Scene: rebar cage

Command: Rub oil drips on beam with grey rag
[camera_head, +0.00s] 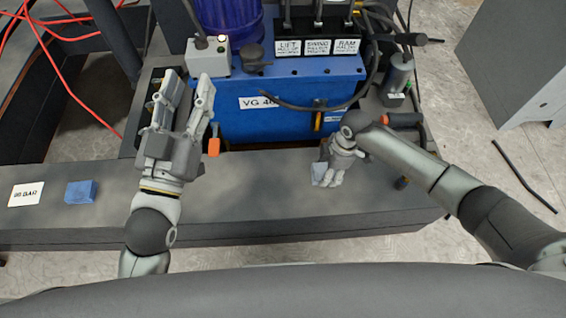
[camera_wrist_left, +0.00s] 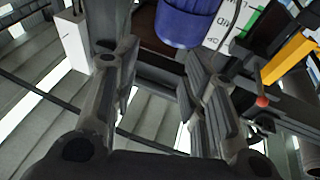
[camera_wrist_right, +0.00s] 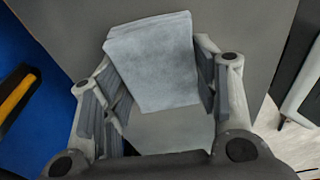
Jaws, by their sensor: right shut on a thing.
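The grey rag (camera_wrist_right: 155,65) is a folded light-grey cloth between the fingers of my right gripper (camera_wrist_right: 160,95), which is shut on it. In the head view the rag (camera_head: 319,173) shows at the tips of my right gripper (camera_head: 332,178), low over the right part of the dark grey beam (camera_head: 260,195). I cannot tell whether the rag touches the beam. No oil drips can be made out clearly on the beam. My left gripper (camera_head: 183,100) is open and empty, raised over the beam's back edge; its spread fingers also show in the left wrist view (camera_wrist_left: 160,95).
A blue power unit (camera_head: 290,105) with labelled levers stands behind the beam. A blue block (camera_head: 81,191) and a white label card (camera_head: 26,194) lie on the beam's left. Red cables (camera_head: 75,60) run at the back left. A black rod (camera_head: 525,177) lies on the right floor.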

